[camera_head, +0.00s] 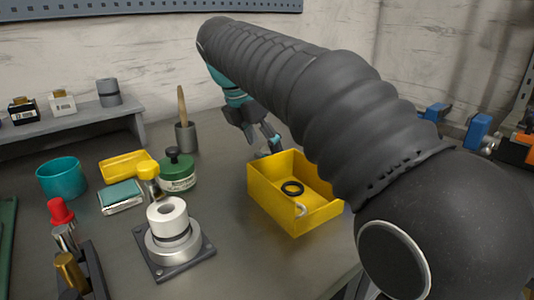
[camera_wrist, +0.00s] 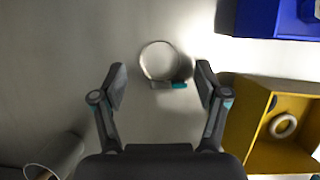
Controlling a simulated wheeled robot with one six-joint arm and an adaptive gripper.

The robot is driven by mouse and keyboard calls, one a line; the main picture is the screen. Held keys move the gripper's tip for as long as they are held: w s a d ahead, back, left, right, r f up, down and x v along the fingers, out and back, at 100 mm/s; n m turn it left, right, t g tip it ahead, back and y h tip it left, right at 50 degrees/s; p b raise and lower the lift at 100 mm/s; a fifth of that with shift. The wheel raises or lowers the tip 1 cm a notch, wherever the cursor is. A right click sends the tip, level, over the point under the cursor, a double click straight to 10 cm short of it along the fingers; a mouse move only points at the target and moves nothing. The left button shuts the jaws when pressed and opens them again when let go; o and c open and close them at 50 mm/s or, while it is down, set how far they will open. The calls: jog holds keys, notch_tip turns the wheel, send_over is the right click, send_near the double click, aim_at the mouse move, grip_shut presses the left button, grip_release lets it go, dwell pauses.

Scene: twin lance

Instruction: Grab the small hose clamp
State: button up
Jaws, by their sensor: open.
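The small hose clamp (camera_wrist: 147,76) is a thin metal ring with a teal screw housing on its near side. It lies on the grey bench top in the wrist view. My gripper (camera_wrist: 160,88) is open, with one finger on each side of the clamp in the picture and nothing held. Whether the fingers are at the clamp's height I cannot tell. In the head view my gripper (camera_head: 262,138) points down behind the yellow bin, and the clamp is mostly hidden there.
A blue bin (camera_wrist: 262,18) is at the wrist view's upper right. A grey cup (camera_head: 186,138) with a brush stands left of my gripper, near the green jar (camera_head: 177,178).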

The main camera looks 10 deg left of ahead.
jog(key=shift+w+d+f, duration=0.1)
jog(key=shift+w+f, duration=0.05)
jog(key=shift+f, duration=0.3)
jog(key=c, duration=1)
jog(key=shift+c, duration=0.2)
jog(key=shift+r, duration=0.15)
